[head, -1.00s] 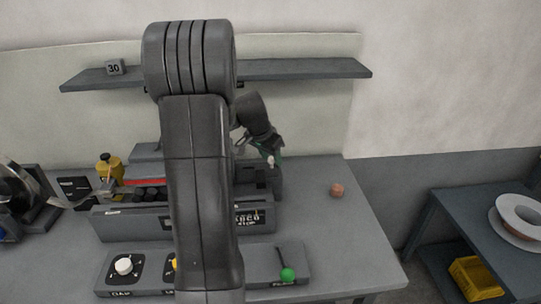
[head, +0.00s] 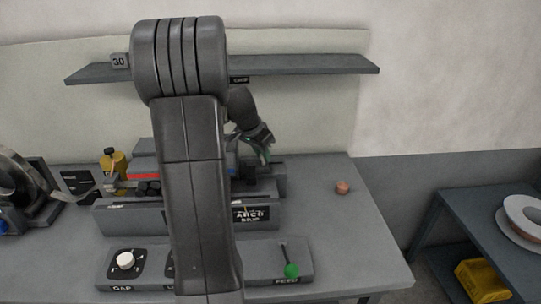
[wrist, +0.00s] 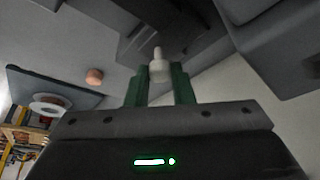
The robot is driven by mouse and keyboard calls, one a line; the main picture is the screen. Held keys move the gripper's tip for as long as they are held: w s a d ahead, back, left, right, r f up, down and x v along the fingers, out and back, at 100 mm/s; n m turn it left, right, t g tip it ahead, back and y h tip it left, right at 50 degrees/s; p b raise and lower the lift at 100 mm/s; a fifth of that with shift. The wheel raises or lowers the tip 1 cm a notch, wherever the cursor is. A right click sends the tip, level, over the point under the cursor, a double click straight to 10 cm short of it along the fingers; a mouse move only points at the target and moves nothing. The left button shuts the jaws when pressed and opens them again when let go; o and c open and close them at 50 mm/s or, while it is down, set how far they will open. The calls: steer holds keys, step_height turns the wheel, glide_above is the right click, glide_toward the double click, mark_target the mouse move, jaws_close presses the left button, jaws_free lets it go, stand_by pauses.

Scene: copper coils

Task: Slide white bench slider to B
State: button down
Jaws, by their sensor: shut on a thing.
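The white slider knob (wrist: 158,68) stands between the green fingers of my gripper (wrist: 158,80) in the wrist view. The fingers are shut on it. In the head view my gripper (head: 262,153) is at the back right of the bench, beside the dark grey machine block (head: 275,180). My arm covers much of the bench's middle there, and the knob is not clearly visible. The slider's track and its letter marks, B among them, cannot be made out in either view.
A copper piece (head: 342,187) lies on the bench right of the machine. A front panel carries a white dial (head: 125,261) and a green-knobbed lever (head: 291,270). A shelf (head: 310,64) runs above. A side table (head: 450,210) with a yellow bin (head: 482,280) stands right.

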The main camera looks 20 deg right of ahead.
steer(key=c, duration=1.3)
jaws_free()
steer(key=shift+d, duration=0.1)
steer(key=b+v, duration=0.1)
steer(key=v, duration=1.3)
steer(key=shift+w+d, duration=0.1)
steer(key=shift+f, duration=0.1)
